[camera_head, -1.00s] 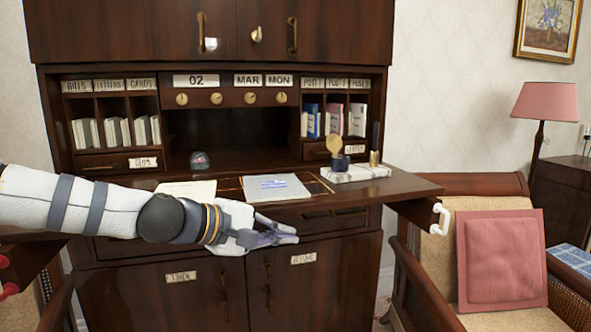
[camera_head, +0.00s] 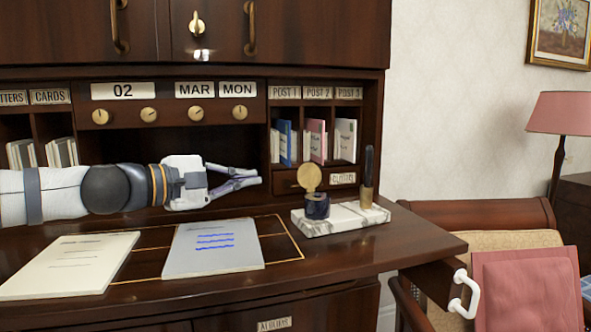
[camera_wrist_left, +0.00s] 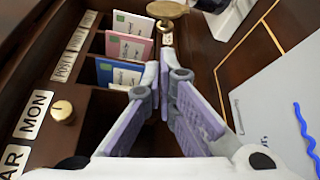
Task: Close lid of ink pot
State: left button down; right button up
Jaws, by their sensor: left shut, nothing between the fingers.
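The ink pot (camera_head: 317,207) is dark blue and stands on a white marble stand (camera_head: 345,221) at the right of the desk. Its round gold lid (camera_head: 309,178) is open and stands upright above the pot. In the left wrist view the gold lid (camera_wrist_left: 167,9) shows at the top edge, beyond the fingertips. My left gripper (camera_head: 259,178) is shut and empty, pointing right. In the head view it is left of the lid at about the lid's height, with a gap between them. My right gripper is not in view.
A dark pen in a gold holder (camera_head: 367,185) stands at the stand's right end. Post slots with envelopes (camera_head: 316,141) are behind. A grey writing sheet (camera_head: 213,248) and a cream sheet (camera_head: 70,263) lie on the desk (camera_head: 340,258). A white handle (camera_head: 464,293) sticks out at right.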

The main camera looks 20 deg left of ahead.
aim_at(306, 176)
pick_arm(q)
jog(key=shift+w+d+f, duration=0.1)
jog(key=shift+w+d, duration=0.05)
jog(key=shift+w, duration=0.05)
jog(key=shift+w+d+f+b, duration=0.2)
jog(key=shift+w+d+b, duration=0.35)
jog(key=shift+d+b, duration=0.3)
jog(key=x, duration=0.5)
jog(key=shift+a+r+b, duration=0.1)
jog(key=shift+r+b, duration=0.05)
jog(key=shift+b, duration=0.2)
jog(key=shift+w+d+r, duration=0.25)
jog(key=shift+w+d, duration=0.15)
jog(key=shift+w, duration=0.2)
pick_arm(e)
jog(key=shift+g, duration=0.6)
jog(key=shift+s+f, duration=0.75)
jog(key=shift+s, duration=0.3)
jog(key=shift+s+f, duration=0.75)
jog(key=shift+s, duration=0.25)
